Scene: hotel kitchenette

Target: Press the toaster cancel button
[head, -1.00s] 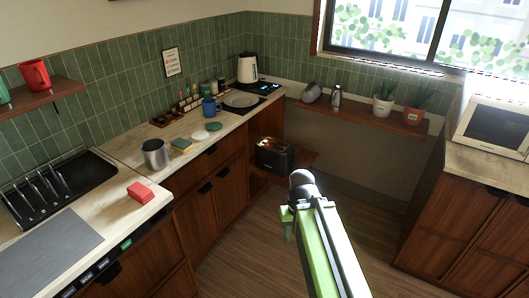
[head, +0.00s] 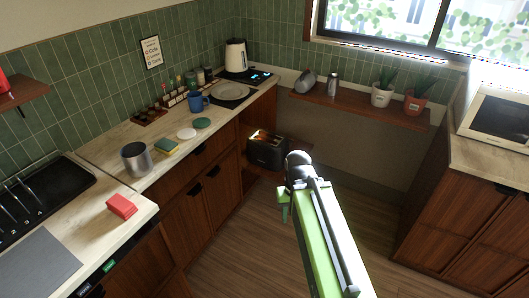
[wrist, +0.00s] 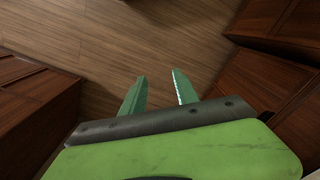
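The black toaster (head: 266,152) stands on a low wooden shelf in the corner, below the counter level, in the head view. Something light brown shows in its top slots. Its cancel button is too small to make out. My gripper (head: 283,205) is partly hidden behind my green arm in the head view, in front of and to the right of the toaster, apart from it. In the wrist view my gripper (wrist: 158,92) shows two green fingers spread apart with nothing between them, over the wooden floor. The toaster is not in the wrist view.
The left counter (head: 110,178) holds a metal canister (head: 136,159), a red block (head: 121,206), a blue mug (head: 195,102) and a kettle (head: 235,55). A wall shelf (head: 350,107) with plants runs above right. A cabinet (head: 460,205) with a microwave stands right. The floor (head: 240,262) between is clear.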

